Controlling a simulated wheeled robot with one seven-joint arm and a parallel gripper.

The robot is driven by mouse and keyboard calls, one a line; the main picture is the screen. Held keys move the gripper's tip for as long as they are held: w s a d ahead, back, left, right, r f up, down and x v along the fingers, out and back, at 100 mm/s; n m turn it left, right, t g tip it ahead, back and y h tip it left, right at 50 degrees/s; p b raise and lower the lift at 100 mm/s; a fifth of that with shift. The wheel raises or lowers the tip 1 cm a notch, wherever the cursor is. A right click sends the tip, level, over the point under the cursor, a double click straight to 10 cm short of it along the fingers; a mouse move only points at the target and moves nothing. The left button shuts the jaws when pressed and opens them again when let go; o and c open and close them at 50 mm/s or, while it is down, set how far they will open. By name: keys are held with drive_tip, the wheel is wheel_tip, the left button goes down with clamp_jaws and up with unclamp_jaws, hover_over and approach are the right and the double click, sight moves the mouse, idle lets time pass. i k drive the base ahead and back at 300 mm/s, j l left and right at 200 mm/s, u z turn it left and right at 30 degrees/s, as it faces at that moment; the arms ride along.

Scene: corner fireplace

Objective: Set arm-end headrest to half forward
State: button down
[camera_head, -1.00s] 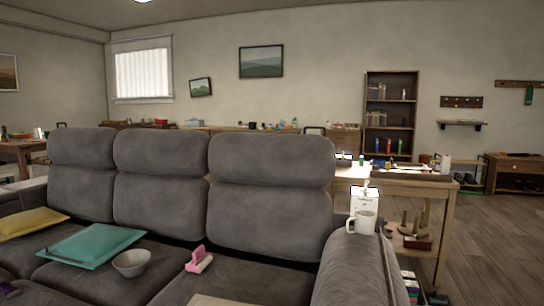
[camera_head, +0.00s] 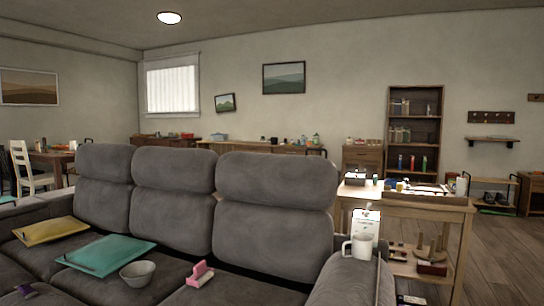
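A grey three-seat sofa fills the lower left and middle of the head view. Its right headrest (camera_head: 278,179), nearest the sofa arm (camera_head: 349,282), sits above the right back cushion (camera_head: 259,227) and looks roughly upright. The middle headrest (camera_head: 173,169) and the left headrest (camera_head: 105,162) stand in line to its left, also roughly upright. A white mug (camera_head: 359,247) and a white carton (camera_head: 366,225) stand by the sofa arm. My gripper is not in view, so its state is hidden.
A wooden table (camera_head: 420,203) stands behind the sofa arm. Wooden floor (camera_head: 502,257) is open at right.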

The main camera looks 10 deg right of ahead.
sight(306, 181)
drive_tip(key=l+u, duration=0.25)
drive_tip(key=l, duration=0.6)
drive_tip(key=l+u, duration=0.25)
drive_tip(key=l, duration=0.6)
drive_tip(key=i+l+u, duration=0.15)
drive_tip(key=l, duration=0.2)
drive_tip(key=i+l+u, duration=0.1)
drive_tip(key=l, duration=0.25)
drive_tip(key=l+u, duration=0.15)
drive_tip(key=l, duration=0.2)
drive_tip(key=i, duration=0.05)
